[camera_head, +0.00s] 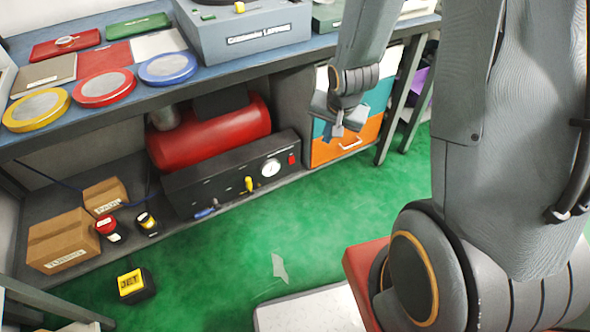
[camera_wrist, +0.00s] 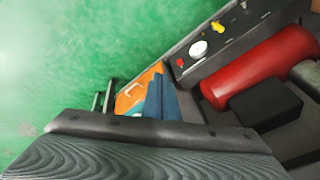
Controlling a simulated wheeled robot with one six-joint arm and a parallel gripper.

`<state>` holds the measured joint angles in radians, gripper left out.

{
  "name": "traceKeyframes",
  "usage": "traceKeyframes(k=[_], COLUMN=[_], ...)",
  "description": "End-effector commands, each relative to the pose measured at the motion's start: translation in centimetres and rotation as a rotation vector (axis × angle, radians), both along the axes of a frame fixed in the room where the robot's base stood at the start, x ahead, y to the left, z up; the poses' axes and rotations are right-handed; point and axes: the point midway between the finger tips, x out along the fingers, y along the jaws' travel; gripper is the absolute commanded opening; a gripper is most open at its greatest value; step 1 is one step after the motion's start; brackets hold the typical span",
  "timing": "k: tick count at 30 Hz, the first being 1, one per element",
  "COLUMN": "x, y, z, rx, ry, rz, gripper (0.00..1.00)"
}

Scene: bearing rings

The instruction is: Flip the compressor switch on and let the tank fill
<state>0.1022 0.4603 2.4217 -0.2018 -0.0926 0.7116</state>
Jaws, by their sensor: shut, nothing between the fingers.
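The compressor's red tank (camera_head: 215,133) lies on the low shelf under the bench. In front of it is a black panel (camera_head: 205,187) with a white round gauge (camera_head: 271,168), a yellow valve (camera_head: 249,184) and a small red switch (camera_head: 292,159) at its right end. The wrist view also shows the tank (camera_wrist: 255,72), gauge (camera_wrist: 198,49), valve (camera_wrist: 218,28) and switch (camera_wrist: 180,62). The switch position and gauge reading are too small to tell. My gripper (camera_head: 337,131) is shut and empty, in front of the drawers, right of the switch and apart from it.
A drawer unit with an orange drawer (camera_head: 345,143) stands right of the compressor. The bench top (camera_head: 118,92) overhangs the shelf and holds coloured discs and a grey machine (camera_head: 245,35). Boxes (camera_head: 62,246) sit at left. The green floor (camera_head: 215,265) before the panel is mostly clear.

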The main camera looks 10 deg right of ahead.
Motion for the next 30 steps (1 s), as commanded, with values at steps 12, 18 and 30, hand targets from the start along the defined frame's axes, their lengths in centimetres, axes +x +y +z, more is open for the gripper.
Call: traceKeyframes(k=[12, 18, 30], x=[7.3, 9.6, 11.1], y=[-0.4, -0.1, 0.6], z=[-15.8, -22.2, -27.5], rx=[0.235, 0.386, 0.559], ry=[-0.184, -0.252, -0.306], rz=[-0.302, -0.434, -0.564], gripper=[0.00, 0.00, 0.00])
